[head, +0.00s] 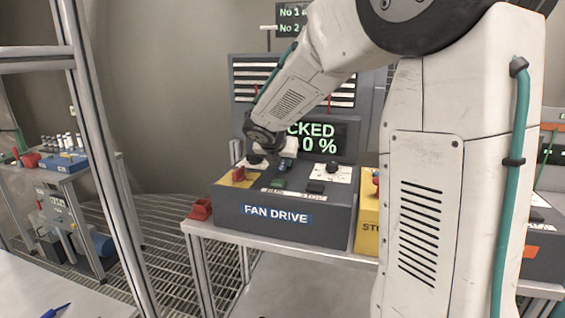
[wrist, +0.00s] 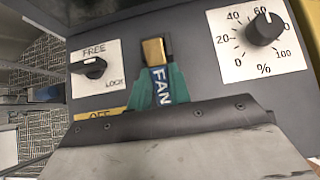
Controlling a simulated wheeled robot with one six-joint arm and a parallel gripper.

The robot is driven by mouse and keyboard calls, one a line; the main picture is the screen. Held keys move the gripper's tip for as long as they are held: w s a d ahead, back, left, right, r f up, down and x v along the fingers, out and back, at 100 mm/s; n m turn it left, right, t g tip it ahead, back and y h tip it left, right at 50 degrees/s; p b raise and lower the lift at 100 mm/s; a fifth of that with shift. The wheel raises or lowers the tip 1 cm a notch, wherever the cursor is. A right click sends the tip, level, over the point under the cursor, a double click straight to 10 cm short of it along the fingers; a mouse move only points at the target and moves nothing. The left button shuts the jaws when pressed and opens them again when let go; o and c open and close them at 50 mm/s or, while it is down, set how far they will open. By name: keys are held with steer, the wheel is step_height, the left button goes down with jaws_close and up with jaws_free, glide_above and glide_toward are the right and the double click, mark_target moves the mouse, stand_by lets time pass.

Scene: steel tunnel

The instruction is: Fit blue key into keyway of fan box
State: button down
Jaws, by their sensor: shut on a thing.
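The fan box (head: 285,222) is a dark grey console marked FAN DRIVE on a steel bench. My gripper (head: 283,166) is over the back of its top panel. In the wrist view my gripper (wrist: 156,88) has teal fingers shut on the blue key (wrist: 161,87), which carries a FAN label. The key's brass end (wrist: 154,50) points at the panel, between the FREE/LOCK switch (wrist: 93,68) and the percent dial (wrist: 263,28). The keyway is not seen clearly; I cannot tell whether the brass end is inside it.
A screen (head: 325,138) behind the box partly reads "CKED" and "0 %". A red switch (head: 238,173), green button (head: 277,184) and black button (head: 315,187) are on the panel. A yellow box (head: 367,222) stands to the right. A red object (head: 201,209) sits left of the box.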

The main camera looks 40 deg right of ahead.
steer(key=shift+f, duration=0.35)
steer(key=shift+f, duration=0.1)
steer(key=c, duration=1.3)
jaws_free()
steer(key=shift+f, duration=0.1)
